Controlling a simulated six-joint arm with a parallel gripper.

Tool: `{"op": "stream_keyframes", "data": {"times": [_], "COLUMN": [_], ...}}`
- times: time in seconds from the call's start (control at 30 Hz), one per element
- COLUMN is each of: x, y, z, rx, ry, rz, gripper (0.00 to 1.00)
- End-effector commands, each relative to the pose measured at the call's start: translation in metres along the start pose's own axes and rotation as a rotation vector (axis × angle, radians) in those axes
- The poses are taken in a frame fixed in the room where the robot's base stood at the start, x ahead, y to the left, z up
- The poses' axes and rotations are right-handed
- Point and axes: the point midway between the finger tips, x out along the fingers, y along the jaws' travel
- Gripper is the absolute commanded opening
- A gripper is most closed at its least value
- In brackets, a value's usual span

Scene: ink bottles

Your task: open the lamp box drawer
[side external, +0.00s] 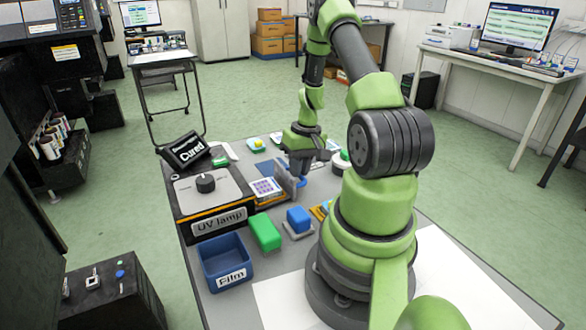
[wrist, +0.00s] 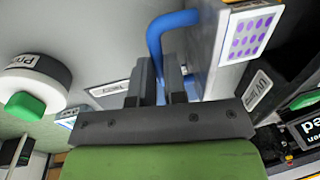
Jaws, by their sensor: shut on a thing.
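The grey and black UV lamp box (side external: 212,190) stands on the left of the table, with a dark knob on top. Its drawer (side external: 268,201) stands out from the right side, holding a white card with purple dots (side external: 264,187); the card also shows in the wrist view (wrist: 249,36). The drawer's front panel (wrist: 206,45) carries a blue handle (wrist: 155,42). My gripper (side external: 299,168) is at the drawer front, and its fingers (wrist: 162,82) are shut on the blue handle. The fingers partly hide the handle in the side view.
A black Cured box (side external: 184,150) is behind the lamp box. A white round item with a green top (wrist: 25,106) stands left in the wrist view.

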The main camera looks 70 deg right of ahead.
Motion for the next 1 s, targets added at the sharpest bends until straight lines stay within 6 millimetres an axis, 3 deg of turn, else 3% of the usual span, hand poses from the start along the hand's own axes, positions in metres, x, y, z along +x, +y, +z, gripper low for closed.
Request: {"op": "stream_keyframes", "data": {"times": [0.07,0.1,0.2,0.57,1.0], "x": [-0.001,-0.001,-0.001,-0.006,-0.083], "y": [0.000,0.000,0.000,-0.001,0.000], "z": [-0.001,-0.001,-0.001,-0.001,-0.001], "rx": [-0.001,-0.001,-0.001,0.000,0.000], "ry": [0.003,0.003,0.002,0.002,0.007], "rz": [0.001,0.001,0.000,-0.001,0.002], "gripper": [0.00,0.17,0.38,0.38,0.38]}}
